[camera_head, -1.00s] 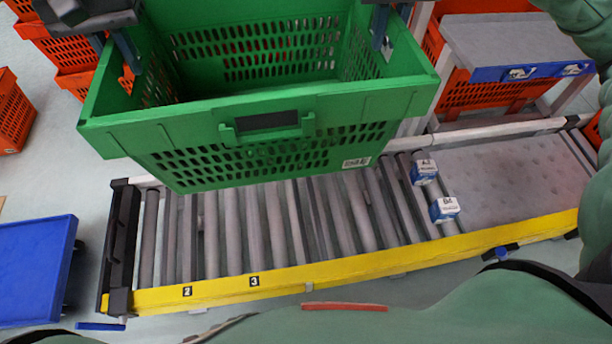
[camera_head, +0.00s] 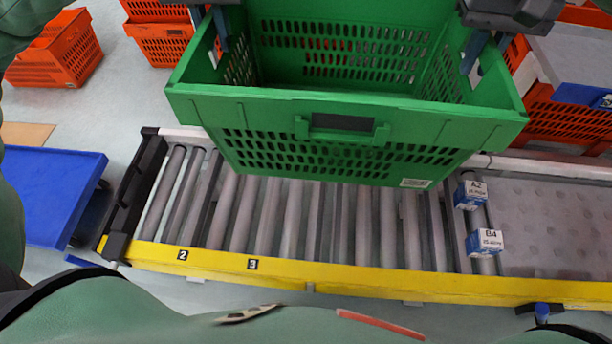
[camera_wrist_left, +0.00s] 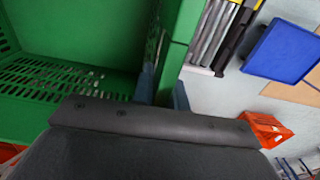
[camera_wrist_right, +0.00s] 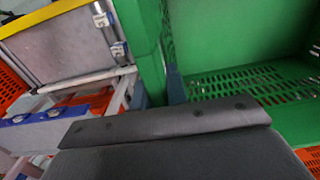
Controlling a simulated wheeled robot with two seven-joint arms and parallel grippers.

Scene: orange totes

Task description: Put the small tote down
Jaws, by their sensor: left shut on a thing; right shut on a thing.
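The small tote is a green, empty-looking crate with slotted walls. In the head view the green tote (camera_head: 270,112) hangs above the far part of the roller conveyor (camera_head: 290,225), held from both sides. My left gripper (camera_head: 219,35) is shut on its left side wall; the left wrist view shows the fingers (camera_wrist_left: 162,88) either side of that wall. My right gripper (camera_head: 474,52) is shut on its right side wall, and the fingers (camera_wrist_right: 162,88) straddle the wall in the right wrist view. The tote hides the conveyor's far rollers.
Two small blue-and-white boxes, one (camera_head: 470,193) behind the other (camera_head: 485,242), stand on the conveyor right of the tote. A yellow rail (camera_head: 350,278) edges the near side. A blue platform (camera_head: 45,195) is at left. Orange totes (camera_head: 60,52) stand behind. The near rollers are clear.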

